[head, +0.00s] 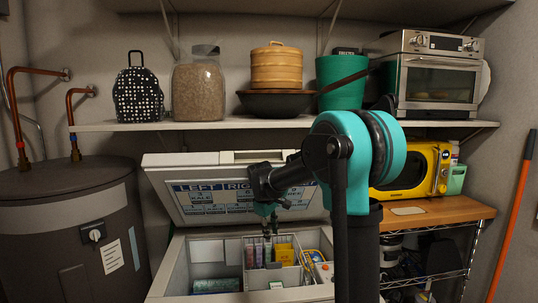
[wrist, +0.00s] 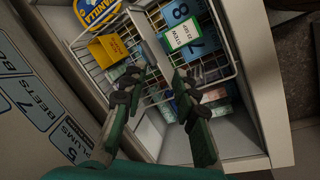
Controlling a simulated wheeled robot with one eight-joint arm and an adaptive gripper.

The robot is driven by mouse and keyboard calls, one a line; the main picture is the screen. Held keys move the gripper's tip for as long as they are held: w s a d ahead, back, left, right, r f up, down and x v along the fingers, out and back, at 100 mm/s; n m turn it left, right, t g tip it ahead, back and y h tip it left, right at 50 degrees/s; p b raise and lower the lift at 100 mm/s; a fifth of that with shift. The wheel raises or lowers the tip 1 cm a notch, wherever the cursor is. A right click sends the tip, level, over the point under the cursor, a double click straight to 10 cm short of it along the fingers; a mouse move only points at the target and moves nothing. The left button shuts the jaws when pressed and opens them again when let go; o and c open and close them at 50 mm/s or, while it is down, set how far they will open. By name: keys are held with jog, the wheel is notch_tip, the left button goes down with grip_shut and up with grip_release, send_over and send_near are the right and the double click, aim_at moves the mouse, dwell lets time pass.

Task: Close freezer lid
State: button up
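The white freezer lid (head: 160,178) stands raised and tilted back, with a printed label chart on its inner face. The freezer (head: 165,278) is open below it, with wire baskets and boxed food inside. My gripper (head: 267,230) hangs in front of the lid over the opening, fingers pointing down, and hides part of the chart. In the wrist view, my gripper (wrist: 165,68) has its fingertips a little apart with nothing held between them. A wire basket (wrist: 237,45) lies below the fingertips. The lid's inner face (wrist: 35,105) shows at the left.
A shelf (head: 220,124) with jars, pots and a toaster oven runs above the lid. A dark tank (head: 60,225) stands at the left. A yellow microwave (head: 415,172) sits on a wooden-topped rack (head: 455,212) at the right.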

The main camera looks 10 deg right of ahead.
jog(key=s+r+m, duration=0.1)
jog(key=r+m, duration=0.1)
jog(key=r, duration=0.4)
jog(key=s+d+r+m+t+y, duration=0.1)
jog(key=r+m, duration=0.2)
jog(key=r, duration=0.4)
jog(key=s+r+m+t, duration=0.1)
jog(key=r+m, duration=0.2)
jog(key=r, duration=0.4)
jog(key=shift+d+r+y, duration=0.2)
jog(key=shift+d+y, duration=0.05)
jog(key=shift+y, duration=0.15)
grip_shut()
jog(key=m+t, duration=0.1)
send_near(270, 152)
jog(key=f, duration=0.3)
jog(key=w+f, duration=0.1)
jog(key=f, duration=0.4)
jog(key=shift+w+a+f, duration=0.15)
jog(key=shift+w+f, duration=0.15)
jog(key=shift+s+f, duration=0.1)
